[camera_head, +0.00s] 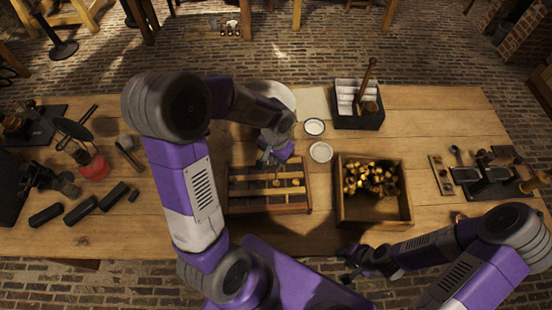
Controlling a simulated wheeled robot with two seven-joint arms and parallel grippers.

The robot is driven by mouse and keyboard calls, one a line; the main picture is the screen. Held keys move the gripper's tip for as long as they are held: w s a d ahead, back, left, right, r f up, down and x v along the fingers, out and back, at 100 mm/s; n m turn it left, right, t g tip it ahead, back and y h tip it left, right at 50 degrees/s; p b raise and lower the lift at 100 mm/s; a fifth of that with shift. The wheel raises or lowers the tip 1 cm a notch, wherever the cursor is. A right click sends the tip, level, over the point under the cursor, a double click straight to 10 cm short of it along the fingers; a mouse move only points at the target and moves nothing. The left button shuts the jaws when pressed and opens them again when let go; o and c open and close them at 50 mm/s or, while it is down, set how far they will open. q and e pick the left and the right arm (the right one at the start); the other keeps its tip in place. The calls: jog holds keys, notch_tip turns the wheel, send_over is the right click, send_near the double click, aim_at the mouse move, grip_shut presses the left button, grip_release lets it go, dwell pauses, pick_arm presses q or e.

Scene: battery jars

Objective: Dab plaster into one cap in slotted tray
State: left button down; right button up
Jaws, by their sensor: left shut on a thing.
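The slotted tray (309,200) is a wooden rack with pale bars on the table, left of centre. A few small brass-coloured caps appear to sit in it, too small to tell apart clearly. My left gripper (268,160) is over the tray's back edge, pointing down. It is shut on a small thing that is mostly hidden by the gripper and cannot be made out. No plaster is clearly visible at its tip. My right gripper (345,266) is in front of the table's near edge, low and away from the tray; its fingers look apart and empty.
A wooden box (408,205) with many brass pieces stands right of the tray. Two small white dishes (320,152) and a large white bowl (284,94) lie behind. A black caddy (360,122) holds a wooden-handled tool. Dark tools lie at both table ends.

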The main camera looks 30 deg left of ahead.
pick_arm(q)
jog(key=shift+f+b, duration=0.35)
jog(key=shift+f, duration=0.15)
jog(key=shift+s+d+f+b, duration=0.15)
jog(key=shift+s+f+b, duration=0.1)
jog(key=shift+f+b, duration=0.3)
jog(key=shift+s+d+f+b, duration=0.1)
jog(key=shift+s+f+b, duration=0.15)
jog(key=shift+f+b, duration=0.25)
dwell(1.7)
jog(key=shift+r, duration=0.25)
jog(key=shift+w+a+r+p, duration=0.15)
jog(key=shift+w+r+p, duration=0.15)
jog(key=shift+r+p, duration=0.55)
jog(key=shift+w+a+r+p, duration=0.1)
jog(key=shift+w+r+p, duration=0.15)
jog(key=shift+r+p, duration=2.05)
jog(key=shift+r, duration=0.6)
jog(key=shift+f, duration=0.15)
